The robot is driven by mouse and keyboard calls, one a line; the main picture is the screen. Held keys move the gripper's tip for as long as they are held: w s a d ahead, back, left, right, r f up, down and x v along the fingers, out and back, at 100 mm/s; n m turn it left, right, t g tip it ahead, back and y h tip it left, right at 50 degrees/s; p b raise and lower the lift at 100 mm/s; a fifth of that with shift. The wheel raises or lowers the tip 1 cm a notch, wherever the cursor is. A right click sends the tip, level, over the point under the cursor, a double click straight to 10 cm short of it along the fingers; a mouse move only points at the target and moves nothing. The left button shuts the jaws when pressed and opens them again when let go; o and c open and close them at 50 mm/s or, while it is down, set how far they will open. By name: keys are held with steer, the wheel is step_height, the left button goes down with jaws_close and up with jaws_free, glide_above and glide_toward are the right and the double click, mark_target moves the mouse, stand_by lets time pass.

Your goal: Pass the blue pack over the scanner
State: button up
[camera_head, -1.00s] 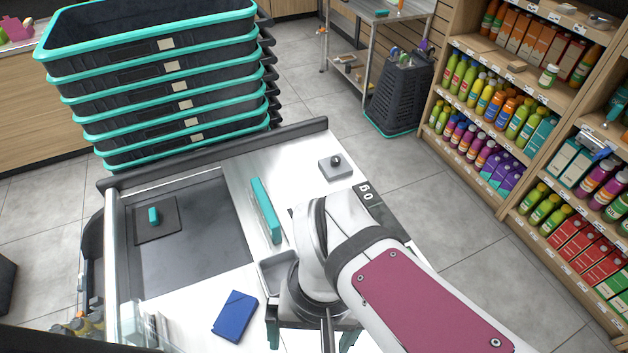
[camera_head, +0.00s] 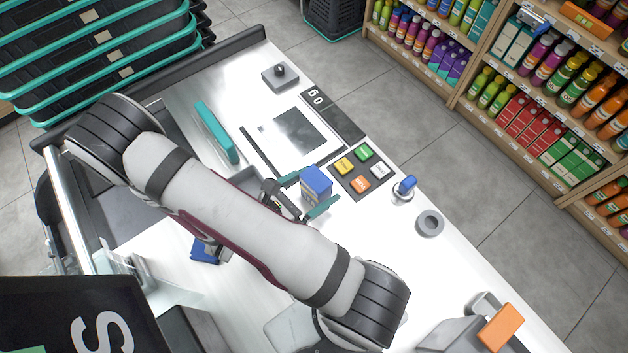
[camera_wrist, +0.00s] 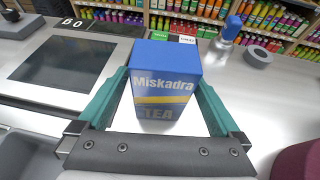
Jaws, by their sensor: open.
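A blue tea pack (camera_head: 316,182) with a yellow stripe stands upright on the white counter, beside the keypad. In the wrist view the pack (camera_wrist: 163,85) shows "Miskadra TEA" between the teal fingers. My gripper (camera_head: 306,194) is open, one finger on each side of the pack; I cannot tell whether either touches it. The scanner's dark glass plate (camera_head: 293,134) lies flat in the counter, behind and left of the pack, and at the left in the wrist view (camera_wrist: 65,60). A second, flat blue item (camera_head: 205,251) lies partly hidden behind my arm.
A keypad (camera_head: 362,170) with coloured keys lies right of the pack. A teal bar (camera_head: 217,132) stands left of the scanner. A blue-topped stamp (camera_head: 404,189) and a grey ring (camera_head: 430,223) stand farther right. The counter around the ring is clear.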

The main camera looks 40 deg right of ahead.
steer(key=x, duration=0.3)
steer(key=shift+s+d, duration=0.1)
steer(key=shift+d, duration=0.05)
steer(key=c, duration=1.4)
steer(key=shift+o, duration=0.2)
step_height(320, 180, up, 10)
steer(key=w+d+f, duration=0.1)
steer(key=w+d, duration=0.1)
steer(key=w, duration=0.8)
steer(key=w+d+f+m+g, duration=0.1)
steer(key=w+d, duration=0.2)
steer(key=w, duration=0.8)
steer(key=shift+w, duration=0.2)
steer(key=shift+f, duration=0.1)
